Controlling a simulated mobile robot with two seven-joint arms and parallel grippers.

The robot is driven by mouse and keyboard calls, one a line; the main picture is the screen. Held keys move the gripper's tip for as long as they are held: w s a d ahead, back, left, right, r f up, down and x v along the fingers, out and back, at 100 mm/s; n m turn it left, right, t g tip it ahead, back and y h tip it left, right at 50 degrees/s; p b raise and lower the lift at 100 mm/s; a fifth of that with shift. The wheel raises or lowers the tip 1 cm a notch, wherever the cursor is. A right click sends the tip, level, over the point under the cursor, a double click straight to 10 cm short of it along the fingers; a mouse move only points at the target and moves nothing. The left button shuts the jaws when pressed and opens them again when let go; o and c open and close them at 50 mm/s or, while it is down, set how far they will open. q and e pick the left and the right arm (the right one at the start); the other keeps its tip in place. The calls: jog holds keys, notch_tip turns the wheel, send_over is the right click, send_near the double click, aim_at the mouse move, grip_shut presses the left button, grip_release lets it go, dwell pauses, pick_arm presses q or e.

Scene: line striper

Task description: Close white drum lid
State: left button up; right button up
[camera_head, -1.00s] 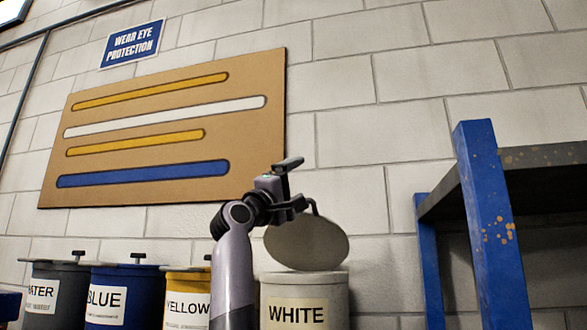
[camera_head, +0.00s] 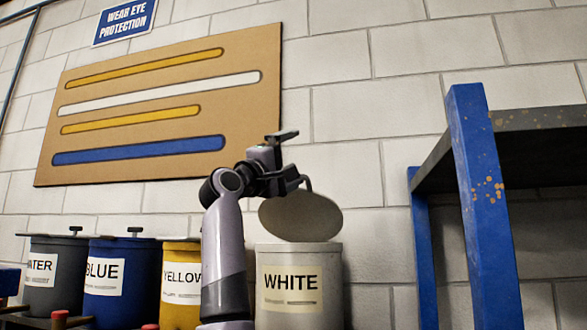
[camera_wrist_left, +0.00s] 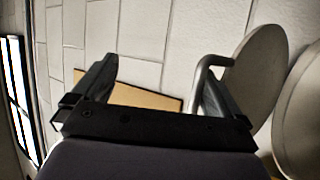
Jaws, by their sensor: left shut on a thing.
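The white drum (camera_head: 290,287) stands at the bottom centre of the head view, with a "WHITE" label on its front. Its round lid (camera_head: 300,217) stands tilted up above the drum's top, leaning steeply. My left gripper (camera_head: 292,160) is at the lid's upper left and is shut on the lid's bent handle (camera_head: 309,184). In the left wrist view the handle (camera_wrist_left: 205,65) runs beside the right-hand finger, and the lid (camera_wrist_left: 252,75) is to the right. The exact finger contact is hard to make out. My right gripper is in neither view.
Yellow (camera_head: 180,285), blue (camera_head: 107,283) and water (camera_head: 52,275) drums stand in a row to the left. A blue-legged shelf (camera_head: 482,210) stands at the right. A block wall with a striped board (camera_head: 160,97) is behind.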

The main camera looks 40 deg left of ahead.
pick_arm(q)
jog(key=shift+t, duration=0.4)
jog(key=shift+s+d+r+b, duration=0.15)
jog(key=shift+s+b, duration=0.6)
jog(key=shift+s, duration=0.75)
jog(key=shift+s+r+b, duration=0.15)
jog(key=shift+s+b, duration=0.55)
jog(key=shift+s, duration=1.05)
jog(key=shift+c, duration=0.6)
jog(key=shift+s+d+r, duration=0.2)
jog(key=shift+s+r, duration=0.05)
jog(key=shift+s, duration=0.3)
jog(key=shift+s+d+r, duration=0.15)
jog(key=shift+s+r, duration=0.05)
jog(key=shift+s, duration=0.3)
jog(key=c, duration=0.9)
jog(key=shift+o, duration=0.2)
jog(key=shift+w+f, duration=0.3)
jog(key=shift+w, duration=0.1)
